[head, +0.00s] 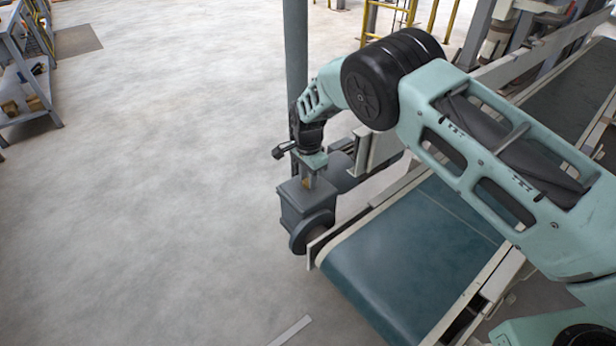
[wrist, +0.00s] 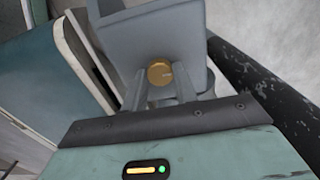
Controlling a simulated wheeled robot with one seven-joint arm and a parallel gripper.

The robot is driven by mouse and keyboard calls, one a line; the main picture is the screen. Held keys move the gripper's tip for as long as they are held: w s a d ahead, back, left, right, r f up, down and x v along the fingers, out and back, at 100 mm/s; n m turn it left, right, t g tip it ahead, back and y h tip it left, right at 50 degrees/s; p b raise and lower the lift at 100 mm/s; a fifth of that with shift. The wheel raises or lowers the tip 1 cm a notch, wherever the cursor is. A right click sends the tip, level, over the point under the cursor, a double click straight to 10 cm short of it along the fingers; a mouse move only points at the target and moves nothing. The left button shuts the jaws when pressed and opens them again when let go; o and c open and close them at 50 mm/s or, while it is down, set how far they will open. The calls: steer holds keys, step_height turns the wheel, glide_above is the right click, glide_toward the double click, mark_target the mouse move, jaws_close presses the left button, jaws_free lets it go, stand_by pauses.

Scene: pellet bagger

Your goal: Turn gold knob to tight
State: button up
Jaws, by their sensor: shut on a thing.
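The gold knob (wrist: 159,73) shows in the wrist view as a round gold disc with a mark on its face. It sits on a grey box-like housing (wrist: 150,35). My gripper (wrist: 160,88) has its two grey fingers on either side of the knob and is shut on it. In the head view my gripper (head: 311,179) points down onto the top of the grey housing (head: 305,205). The "tight" marking cannot be made out in either view.
A conveyor with a dark teal belt (head: 410,255) lies right of the housing. A grey post (head: 296,60) stands behind my wrist, and a dark scuffed bar (wrist: 262,90) shows close by. Open concrete floor lies to the left, with a shelf cart (head: 30,75) at the far left.

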steer(key=o, duration=1)
steer(key=shift+c, duration=0.2)
step_height(320, 180, up, 18)
steer(key=p, duration=0.2)
steer(key=shift+f, duration=0.25)
